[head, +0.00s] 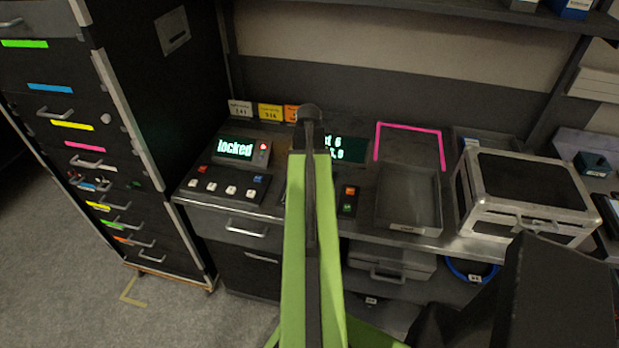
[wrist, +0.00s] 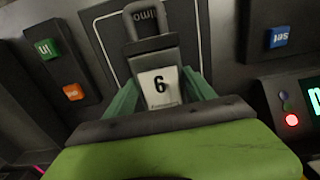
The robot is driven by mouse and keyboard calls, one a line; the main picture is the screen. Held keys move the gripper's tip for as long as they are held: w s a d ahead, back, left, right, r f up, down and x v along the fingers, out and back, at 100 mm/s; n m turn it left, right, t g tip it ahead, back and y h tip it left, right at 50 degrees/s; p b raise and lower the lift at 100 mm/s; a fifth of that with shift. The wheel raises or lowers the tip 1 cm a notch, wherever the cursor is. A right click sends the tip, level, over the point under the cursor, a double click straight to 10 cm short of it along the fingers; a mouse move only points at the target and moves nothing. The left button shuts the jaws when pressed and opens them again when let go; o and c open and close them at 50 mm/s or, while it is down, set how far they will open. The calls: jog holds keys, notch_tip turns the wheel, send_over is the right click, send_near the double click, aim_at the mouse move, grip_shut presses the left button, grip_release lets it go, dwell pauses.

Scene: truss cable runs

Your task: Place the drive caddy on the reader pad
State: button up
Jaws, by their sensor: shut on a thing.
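The drive caddy (wrist: 155,58) is a dark grey block with a loop at its far end and a white label reading 6. My gripper (wrist: 163,94) has its green fingers on either side of the caddy and is shut on it. Under and around the caddy is a dark panel with a thin pale outline, which looks like the reader pad (wrist: 114,42). Whether the caddy touches it or hangs just above, I cannot tell. In the head view my green arm hides the gripper, caddy and pad.
A green button (wrist: 46,49), an orange button (wrist: 72,92) and a blue button (wrist: 279,37) flank the pad. In the head view, a display (head: 236,148) reads "locked". A grey tray (head: 408,205) and a silver-edged case (head: 525,190) stand to the right.

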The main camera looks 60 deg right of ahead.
jog(key=o, duration=1.8)
notch_tip(320, 180, up, 12)
jog(key=p, duration=1.2)
jog(key=shift+r, duration=0.1)
jog(key=w+a+n, duration=0.4)
jog(key=w+a, duration=0.5)
jog(key=a, duration=0.4)
jog(key=w+a+n, duration=0.4)
jog(key=w+a, duration=0.6)
jog(key=a, duration=0.3)
jog(key=w+a+n, duration=0.2)
jog(key=a+n, duration=0.4)
jog(key=a, duration=1.8)
jog(key=shift+w+a+n, duration=0.15)
jog(key=shift+a+n, duration=0.15)
jog(key=shift+a, duration=0.05)
